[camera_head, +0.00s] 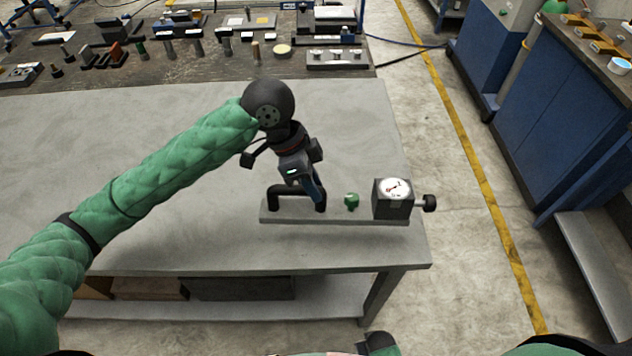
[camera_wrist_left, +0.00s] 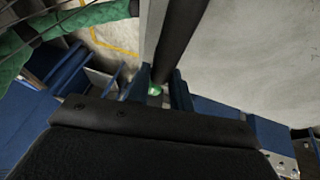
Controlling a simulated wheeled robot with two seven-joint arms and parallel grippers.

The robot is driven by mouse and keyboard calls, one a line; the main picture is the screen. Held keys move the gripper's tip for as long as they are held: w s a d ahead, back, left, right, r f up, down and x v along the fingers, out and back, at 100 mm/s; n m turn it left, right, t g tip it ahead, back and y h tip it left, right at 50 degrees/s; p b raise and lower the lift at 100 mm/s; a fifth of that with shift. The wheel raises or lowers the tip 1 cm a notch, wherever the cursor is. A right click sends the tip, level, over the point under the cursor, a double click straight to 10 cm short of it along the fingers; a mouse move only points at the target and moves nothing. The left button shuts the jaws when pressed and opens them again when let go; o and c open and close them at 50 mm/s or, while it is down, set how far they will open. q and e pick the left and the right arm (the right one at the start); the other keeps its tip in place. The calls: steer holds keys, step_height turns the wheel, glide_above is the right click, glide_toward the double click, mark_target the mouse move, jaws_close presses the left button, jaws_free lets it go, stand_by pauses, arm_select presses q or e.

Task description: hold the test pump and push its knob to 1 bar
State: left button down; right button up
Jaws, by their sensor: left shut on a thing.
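The test pump is a grey bar-shaped base (camera_head: 340,217) near the front right of the grey table. It carries a black arched handle (camera_head: 275,199) at its left, a small green part (camera_head: 351,202), and a dark box with a round white gauge (camera_head: 396,188) at its right. A black knob (camera_head: 430,203) sticks out of the box's right side. The gauge reading is too small to tell. My left gripper (camera_head: 316,198) points down and is shut on the handle's right part. In the left wrist view, the dark handle (camera_wrist_left: 180,40) runs between the fingers (camera_wrist_left: 156,88). My right gripper does not show.
The table (camera_head: 190,225) is bare around the pump, and its right edge is close to the knob. A dark workbench (camera_head: 180,68) with several tools stands behind. Blue cabinets (camera_head: 550,120) stand at the right, across the floor with a yellow line (camera_head: 480,200).

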arm_select(q)
steer(key=w+a+f+b, duration=0.1)
steer(key=w+a+f, duration=0.4)
steer(key=a+f, duration=0.4)
steer(key=shift+a, duration=0.55)
stand_by(2.0)
steer(key=shift+f+b, duration=0.3)
steer(key=shift+f, duration=0.1)
stand_by(0.9)
stand_by(0.8)
